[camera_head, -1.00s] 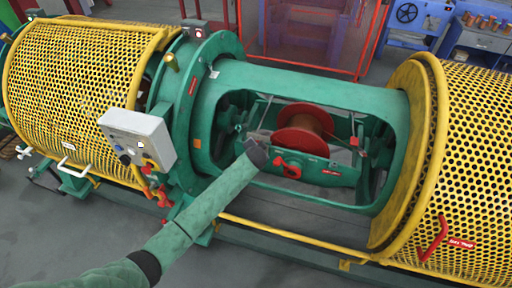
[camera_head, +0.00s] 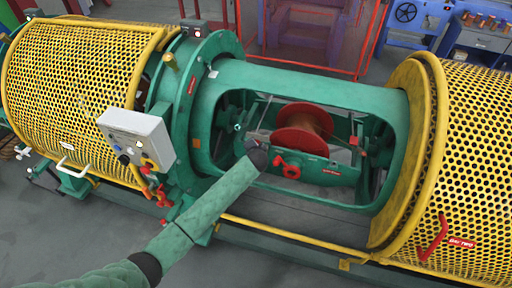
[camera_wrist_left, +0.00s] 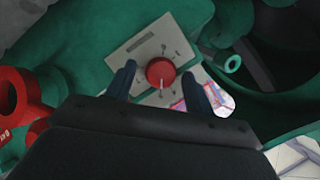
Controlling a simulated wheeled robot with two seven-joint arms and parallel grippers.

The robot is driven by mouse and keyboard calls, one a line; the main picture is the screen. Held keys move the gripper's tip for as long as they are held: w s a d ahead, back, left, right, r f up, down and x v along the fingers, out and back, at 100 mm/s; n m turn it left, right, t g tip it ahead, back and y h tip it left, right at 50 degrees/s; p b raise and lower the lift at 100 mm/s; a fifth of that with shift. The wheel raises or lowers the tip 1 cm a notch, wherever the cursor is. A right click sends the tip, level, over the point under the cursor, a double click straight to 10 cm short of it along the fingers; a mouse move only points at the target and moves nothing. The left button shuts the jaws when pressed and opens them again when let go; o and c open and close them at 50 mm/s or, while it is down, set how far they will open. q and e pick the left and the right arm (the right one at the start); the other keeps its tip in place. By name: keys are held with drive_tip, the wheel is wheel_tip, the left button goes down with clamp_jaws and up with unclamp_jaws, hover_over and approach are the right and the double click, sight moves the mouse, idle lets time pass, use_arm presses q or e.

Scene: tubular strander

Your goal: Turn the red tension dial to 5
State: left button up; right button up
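The red tension dial (camera_wrist_left: 160,72) sits on a pale plate (camera_wrist_left: 146,51) with small markings, in the left wrist view. A white pointer line on the dial points toward the bottom of that picture. The markings are too small to read. My left gripper (camera_wrist_left: 158,84) is open, with one dark finger on each side of the dial and a visible gap to it. In the head view my left gripper (camera_head: 258,157) is at the green cradle's near side, and I cannot make out the dial there. My right gripper is not in view.
A red spool (camera_head: 303,128) lies in the green cradle (camera_head: 310,88). A red handle (camera_head: 287,168) is just right of my gripper. Yellow perforated guards (camera_head: 80,85) stand on both sides. A grey control box (camera_head: 138,137) is to the left.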

use_arm(q)
drive_tip(key=shift+r, duration=0.15)
drive_tip(key=b+v, duration=0.2)
drive_tip(key=v, duration=0.5)
drive_tip(key=shift+s+b, duration=0.3)
drive_tip(key=shift+b, duration=0.1)
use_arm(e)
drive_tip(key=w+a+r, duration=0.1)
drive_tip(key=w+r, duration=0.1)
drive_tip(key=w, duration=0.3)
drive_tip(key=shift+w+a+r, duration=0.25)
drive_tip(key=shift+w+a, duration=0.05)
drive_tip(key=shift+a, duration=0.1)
use_arm(q)
drive_tip(key=shift+r, duration=0.1)
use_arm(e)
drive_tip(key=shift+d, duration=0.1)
